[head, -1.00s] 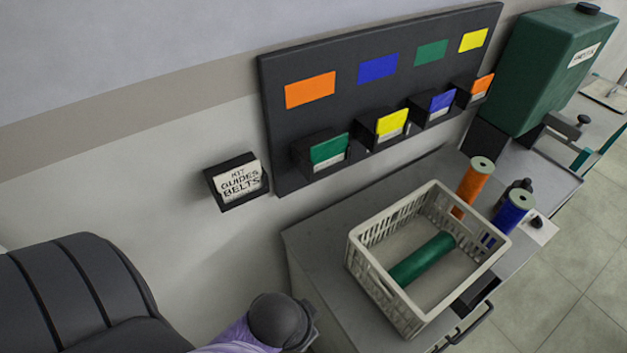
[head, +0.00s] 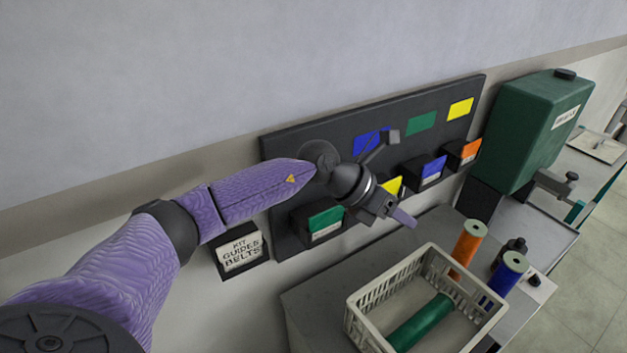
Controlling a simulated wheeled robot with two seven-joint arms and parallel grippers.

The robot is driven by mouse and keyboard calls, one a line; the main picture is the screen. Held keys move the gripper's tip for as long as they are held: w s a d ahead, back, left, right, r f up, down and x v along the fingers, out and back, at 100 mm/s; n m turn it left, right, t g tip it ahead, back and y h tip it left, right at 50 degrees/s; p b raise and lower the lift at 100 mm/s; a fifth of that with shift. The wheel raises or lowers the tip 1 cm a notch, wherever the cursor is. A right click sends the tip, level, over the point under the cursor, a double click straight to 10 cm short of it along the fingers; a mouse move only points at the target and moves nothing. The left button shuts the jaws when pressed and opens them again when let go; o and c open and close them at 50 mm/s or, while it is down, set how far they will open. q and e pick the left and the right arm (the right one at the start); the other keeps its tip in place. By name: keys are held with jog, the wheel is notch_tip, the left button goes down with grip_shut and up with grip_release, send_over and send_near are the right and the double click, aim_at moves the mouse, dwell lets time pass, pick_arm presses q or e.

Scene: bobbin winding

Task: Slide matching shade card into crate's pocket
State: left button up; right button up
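The white crate (head: 357,304) stands on the grey cabinet with a green bobbin (head: 420,322) lying in it. Its dark front pocket is mostly cut off by the lower edge. On the dark wall board (head: 280,148), holders carry a green card (head: 325,220), a yellow card (head: 393,186), a blue card (head: 433,168) and an orange card (head: 471,151). My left gripper (head: 400,178) is in front of the board, fingers spread and empty, near the yellow card, which it partly covers. My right gripper is not in view.
An orange bobbin (head: 469,245) and a blue bobbin (head: 506,276) stand upright right of the crate. A labelled holder (head: 240,251) hangs left of the board. A green tank (head: 535,125) is at the right. The cabinet top (head: 320,290) left of the crate is clear.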

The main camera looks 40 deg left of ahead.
aim_at(325, 211)
pick_arm(q)
jog(key=a+y, duration=0.2)
jog(key=a, duration=0.3)
jog(key=s+a+g+y, duration=0.1)
jog(key=a+y, duration=0.2)
jog(key=a, duration=0.2)
jog(key=a+g+y, duration=0.1)
jog(key=a+y, duration=0.1)
jog(key=a, duration=0.4)
jog(key=shift+s+r, duration=0.15)
jog(key=shift+r, duration=0.15)
jog(key=shift+a+f+n+g+y+b, duration=0.2)
jog(key=shift+f+n+g+y+b, duration=0.05)
jog(key=shift+n+g+y+b, duration=0.05)
jog(key=b+x, duration=0.5)
jog(key=x, duration=0.2)
jog(key=shift+d, duration=0.1)
jog(key=shift+b+x, duration=0.75)
grip_shut()
notch_tip(325, 211, up, 8)
jog(key=p, duration=0.6)
jog(key=shift+p, duration=0.4)
jog(key=shift+f, duration=0.2)
